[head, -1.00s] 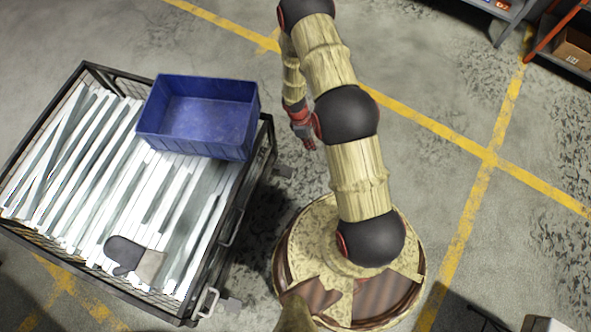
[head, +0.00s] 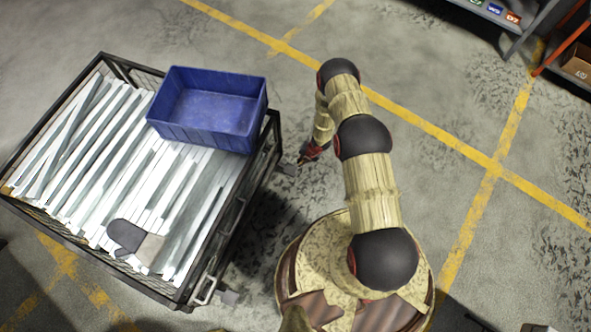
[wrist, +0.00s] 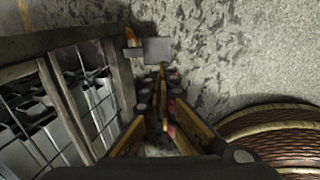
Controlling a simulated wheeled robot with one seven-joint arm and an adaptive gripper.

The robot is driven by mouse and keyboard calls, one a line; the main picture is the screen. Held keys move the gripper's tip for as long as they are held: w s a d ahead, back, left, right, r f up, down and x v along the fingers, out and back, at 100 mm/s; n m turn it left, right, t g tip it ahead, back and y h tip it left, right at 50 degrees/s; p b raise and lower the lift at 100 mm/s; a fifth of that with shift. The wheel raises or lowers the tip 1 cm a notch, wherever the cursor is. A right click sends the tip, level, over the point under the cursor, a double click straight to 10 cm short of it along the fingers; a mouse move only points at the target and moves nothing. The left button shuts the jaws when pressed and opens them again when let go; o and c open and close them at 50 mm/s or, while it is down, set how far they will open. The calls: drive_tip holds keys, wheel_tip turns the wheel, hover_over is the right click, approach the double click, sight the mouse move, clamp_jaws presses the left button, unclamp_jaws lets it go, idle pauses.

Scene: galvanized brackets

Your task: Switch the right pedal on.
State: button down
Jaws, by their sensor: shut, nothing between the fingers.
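Two flat grey pedals stick out from the right side of the wire cart (head: 228,232). The upper one (head: 287,169) is at the cart's far right corner, and the lower one (head: 229,297) is at its near corner. My gripper (head: 299,162) is beside the upper pedal, with its fingers pointing down. In the wrist view this pedal (wrist: 158,51) is a grey plate just beyond the shut, empty fingertips (wrist: 161,72). I cannot tell whether the tips touch it. Whether the pedal is tilted is unclear.
The cart's dark frame post (wrist: 121,80) stands close left of my fingers. The cart holds long galvanized brackets (head: 85,150), a blue bin (head: 208,108) and a glove (head: 125,236). The floor right of the pedal is clear. Shelving (head: 500,15) stands far right.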

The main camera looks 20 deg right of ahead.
sight(292, 171)
drive_tip(key=b+x, duration=0.6)
drive_tip(key=x, duration=0.8)
drive_tip(key=shift+s+d+b, duration=0.1)
drive_tip(key=shift+d+b, duration=0.05)
drive_tip(key=shift+b, duration=0.2)
